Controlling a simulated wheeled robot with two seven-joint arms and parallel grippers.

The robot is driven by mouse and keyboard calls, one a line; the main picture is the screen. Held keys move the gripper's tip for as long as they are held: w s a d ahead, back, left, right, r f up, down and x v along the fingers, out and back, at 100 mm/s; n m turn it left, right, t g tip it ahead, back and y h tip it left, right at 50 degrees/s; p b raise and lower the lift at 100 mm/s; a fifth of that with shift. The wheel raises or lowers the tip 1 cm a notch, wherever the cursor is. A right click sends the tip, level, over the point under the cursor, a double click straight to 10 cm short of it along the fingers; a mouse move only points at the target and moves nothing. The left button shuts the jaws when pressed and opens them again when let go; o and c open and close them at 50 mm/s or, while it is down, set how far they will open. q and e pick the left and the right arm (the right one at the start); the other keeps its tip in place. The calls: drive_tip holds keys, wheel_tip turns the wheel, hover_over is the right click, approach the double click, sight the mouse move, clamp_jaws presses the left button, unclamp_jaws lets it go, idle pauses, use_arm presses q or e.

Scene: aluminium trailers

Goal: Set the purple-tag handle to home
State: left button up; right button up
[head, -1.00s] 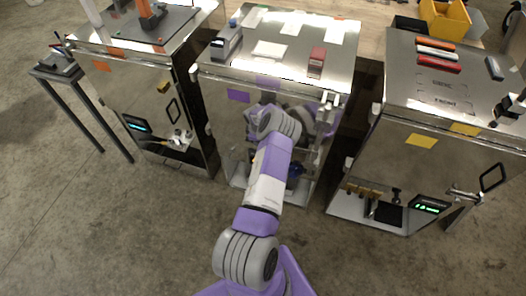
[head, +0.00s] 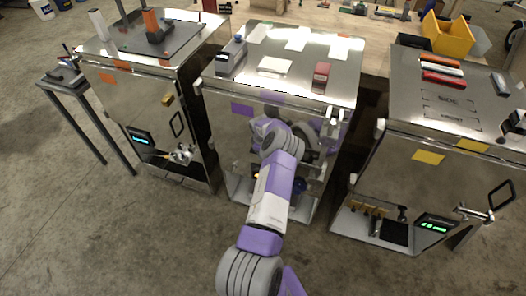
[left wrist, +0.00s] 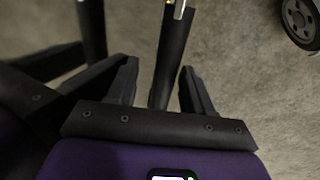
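The purple tag (head: 242,109) is on the shiny front of the middle metal cabinet (head: 225,150), near its upper left. An arm of mine reaches up from the bottom middle to this front, and its far end merges with reflections there. I cannot make out a gripper at its end or the purple-tag handle. A small blue part (head: 299,185) shows low on the front, right of the arm. In the left wrist view my left gripper (left wrist: 160,75) has its two fingers spread apart. A dark bar (left wrist: 174,45) shows between them; no contact is clear.
The left cabinet (head: 115,90) has an orange tag and a metal handle (head: 183,153). The right cabinet (head: 400,175) has a yellow tag and a handle (head: 474,214). Small items lie on the tops. The concrete floor (head: 90,230) in front is clear. A wheel (left wrist: 300,22) shows in the left wrist view.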

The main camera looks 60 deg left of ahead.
use_arm(q)
drive_tip(key=shift+s, duration=0.15)
wheel_tip(320, 180, up, 8)
drive_tip(key=s+d, duration=0.1)
drive_tip(key=shift+f+p, duration=0.25)
drive_tip(key=shift+p, duration=0.1)
idle(0.5)
